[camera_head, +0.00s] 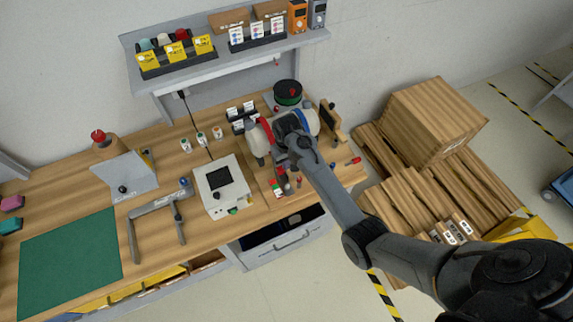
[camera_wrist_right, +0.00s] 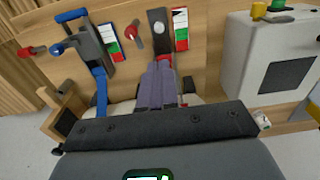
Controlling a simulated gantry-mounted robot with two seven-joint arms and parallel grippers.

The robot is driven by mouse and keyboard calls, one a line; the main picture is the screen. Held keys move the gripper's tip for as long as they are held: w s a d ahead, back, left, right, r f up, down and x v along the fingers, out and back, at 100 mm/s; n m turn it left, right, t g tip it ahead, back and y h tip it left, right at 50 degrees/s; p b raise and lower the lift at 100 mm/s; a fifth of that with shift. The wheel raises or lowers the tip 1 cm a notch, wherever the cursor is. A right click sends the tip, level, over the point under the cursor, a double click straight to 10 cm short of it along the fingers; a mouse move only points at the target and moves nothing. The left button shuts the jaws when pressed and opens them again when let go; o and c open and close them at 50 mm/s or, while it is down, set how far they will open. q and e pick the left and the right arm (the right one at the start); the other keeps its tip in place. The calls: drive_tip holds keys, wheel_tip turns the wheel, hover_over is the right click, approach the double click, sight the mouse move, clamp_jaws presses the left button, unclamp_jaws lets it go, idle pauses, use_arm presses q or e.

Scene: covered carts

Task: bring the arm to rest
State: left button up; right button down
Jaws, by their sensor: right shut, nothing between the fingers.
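My right arm (camera_head: 375,228) reaches in from the lower right over the right end of the wooden workbench (camera_head: 165,163). My right gripper (camera_head: 283,180) points down at the bench there, and the arm partly hides it. In the right wrist view its two fingers (camera_wrist_right: 160,66) are together and hold nothing. My left gripper is not in view.
A white box with a dark screen (camera_head: 221,186) stands left of the gripper. A blue-handled tool (camera_wrist_right: 95,50) lies near it. A green spool (camera_head: 288,92) is behind. The green mat (camera_head: 70,262) is clear.

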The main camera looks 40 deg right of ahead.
idle(0.3)
drive_tip(key=s+f+g+p, duration=0.1)
drive_tip(key=s+f+g, duration=0.1)
drive_tip(key=s+f, duration=0.85)
drive_tip(key=s+a+r+n+h+p, duration=0.1)
drive_tip(key=s+a+r+n+p, duration=0.15)
drive_tip(key=s, duration=1.15)
drive_tip(key=s+a+r+n+t, duration=0.1)
drive_tip(key=s+a+r+t, duration=0.1)
drive_tip(key=s+a+r, duration=0.5)
drive_tip(key=w+a+r+n+t+y, duration=0.1)
drive_tip(key=w+a+r+t, duration=0.1)
drive_tip(key=r, duration=0.9)
drive_tip(key=shift+w+a+r+t, duration=0.4)
drive_tip(key=shift+w+t, duration=0.3)
drive_tip(key=shift+w, duration=0.45)
drive_tip(key=shift+n, duration=0.25)
